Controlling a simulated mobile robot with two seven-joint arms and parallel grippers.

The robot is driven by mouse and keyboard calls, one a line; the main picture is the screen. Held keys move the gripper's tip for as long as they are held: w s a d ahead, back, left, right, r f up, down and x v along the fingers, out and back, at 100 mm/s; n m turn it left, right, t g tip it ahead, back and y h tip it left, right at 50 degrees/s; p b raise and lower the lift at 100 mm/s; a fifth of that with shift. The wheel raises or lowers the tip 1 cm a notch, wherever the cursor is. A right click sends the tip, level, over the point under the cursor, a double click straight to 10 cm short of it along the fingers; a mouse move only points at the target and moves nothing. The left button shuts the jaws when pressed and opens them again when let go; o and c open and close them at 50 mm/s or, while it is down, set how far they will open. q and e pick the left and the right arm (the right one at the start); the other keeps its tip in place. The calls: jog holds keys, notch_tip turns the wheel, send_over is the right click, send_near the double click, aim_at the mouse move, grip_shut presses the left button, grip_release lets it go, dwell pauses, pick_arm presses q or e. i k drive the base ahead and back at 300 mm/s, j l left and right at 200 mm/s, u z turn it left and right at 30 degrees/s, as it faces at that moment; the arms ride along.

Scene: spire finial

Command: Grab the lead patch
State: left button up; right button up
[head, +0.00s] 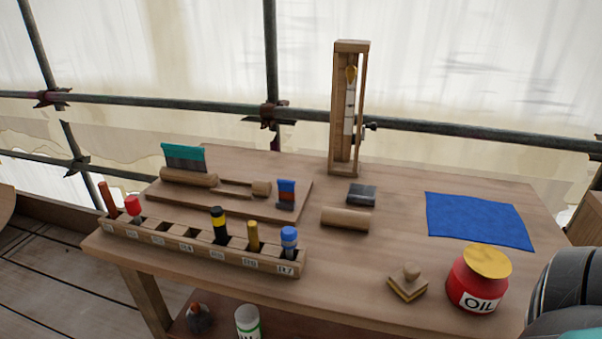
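A small dark grey block (362,194) lies on the wooden workbench (400,236), right of its middle, and looks like the lead patch. It sits just behind a short wooden cylinder (345,219) and in front of the upright wooden frame. Its top and front faces show, and nothing covers it. Neither of my grippers shows in the head view. A dark, rounded part with teal at the lower right edge looks like part of my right arm; no fingers are visible on it.
A slotted rack (200,246) with several coloured tools runs along the front left. Behind it is a board (240,206) with brushes. A tall frame (336,110) stands at the back. A blue cloth (478,220), red oil jar (476,282) and small handled block (407,286) are right.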

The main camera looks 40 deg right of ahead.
aim_at(362, 191)
jog(key=z, duration=1.15)
